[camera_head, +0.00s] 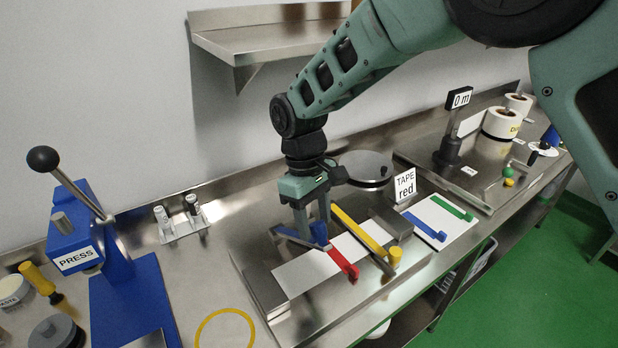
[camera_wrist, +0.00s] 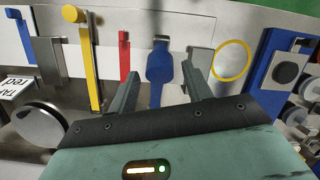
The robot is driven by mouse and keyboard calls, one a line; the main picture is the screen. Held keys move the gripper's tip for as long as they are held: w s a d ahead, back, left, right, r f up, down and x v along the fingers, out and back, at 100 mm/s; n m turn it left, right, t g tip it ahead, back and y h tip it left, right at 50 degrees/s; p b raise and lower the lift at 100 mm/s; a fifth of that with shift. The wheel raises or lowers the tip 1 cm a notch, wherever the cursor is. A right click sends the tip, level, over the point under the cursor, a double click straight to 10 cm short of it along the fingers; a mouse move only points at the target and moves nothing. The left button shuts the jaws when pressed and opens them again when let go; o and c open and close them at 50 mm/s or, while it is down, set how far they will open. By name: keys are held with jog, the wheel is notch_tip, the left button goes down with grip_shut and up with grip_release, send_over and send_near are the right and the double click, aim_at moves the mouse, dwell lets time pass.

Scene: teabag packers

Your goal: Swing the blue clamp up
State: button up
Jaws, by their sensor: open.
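The blue clamp (camera_head: 288,234) lies low at the left part of the metal fixture, partly hidden behind my fingers; its wider end shows in the wrist view (camera_wrist: 160,62). My gripper (camera_head: 314,232) points down over it and is open. In the wrist view my gripper (camera_wrist: 158,85) has one finger on each side of the blue clamp, with gaps visible. I cannot tell whether a finger touches it. A red clamp (camera_head: 343,265) and a yellow bar with a round knob (camera_head: 360,232) lie just to the right, across a white strip (camera_head: 306,273).
A blue press (camera_head: 127,290) with a black-knobbed lever stands at the left. A yellow ring (camera_head: 201,328) lies on the steel bench at the front. A "TAPE red" sign (camera_head: 405,186) and a white board (camera_head: 455,228) with blue and green pieces are at the right.

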jog(key=b+v, duration=0.3)
jog(key=v, duration=1.3)
jog(key=shift+d, duration=0.1)
